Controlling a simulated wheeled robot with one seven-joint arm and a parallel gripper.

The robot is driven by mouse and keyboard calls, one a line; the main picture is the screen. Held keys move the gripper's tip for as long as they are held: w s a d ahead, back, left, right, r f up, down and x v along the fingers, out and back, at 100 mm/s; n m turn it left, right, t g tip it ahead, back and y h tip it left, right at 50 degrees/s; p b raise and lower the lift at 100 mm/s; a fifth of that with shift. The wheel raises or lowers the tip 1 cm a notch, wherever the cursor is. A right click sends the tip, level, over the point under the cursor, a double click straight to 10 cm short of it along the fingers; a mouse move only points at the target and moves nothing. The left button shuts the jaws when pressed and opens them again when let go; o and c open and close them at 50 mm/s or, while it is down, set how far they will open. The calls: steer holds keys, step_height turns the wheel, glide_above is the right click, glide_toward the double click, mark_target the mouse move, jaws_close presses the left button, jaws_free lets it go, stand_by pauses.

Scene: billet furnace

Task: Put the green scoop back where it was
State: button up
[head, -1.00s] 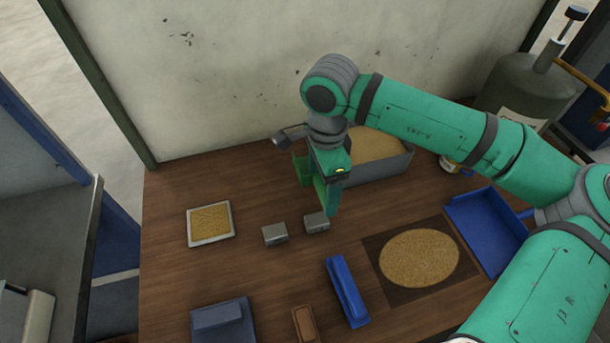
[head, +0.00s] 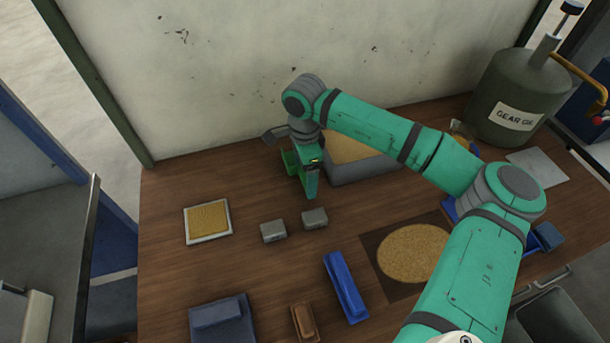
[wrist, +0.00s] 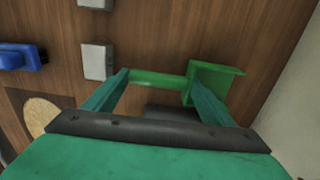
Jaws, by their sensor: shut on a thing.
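The green scoop shows best in the wrist view (wrist: 214,82), with its handle stretched between the two fingers of my gripper (wrist: 160,80). My gripper is shut on it. In the head view my gripper (head: 307,185) points down just left of the grey bin (head: 372,172). The scoop shows there only as a small green part (head: 290,161) beside the fingers, mostly hidden. I cannot tell how far it is above the table.
Two grey blocks (head: 273,231) (head: 315,218) lie in front of my gripper. A small tray (head: 208,239) is at left. A blue long object (head: 345,287) and a mat with a grain pile (head: 412,253) lie nearer. A gear oil can (head: 515,105) stands at back right. The wall is close behind.

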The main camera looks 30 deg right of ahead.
steer(key=shift+f, duration=0.5)
steer(key=shift+f, duration=0.1)
steer(key=o, duration=1.5)
steer(key=shift+c, duration=0.2)
step_height(320, 180, up, 12)
steer(key=shift+w, duration=0.1)
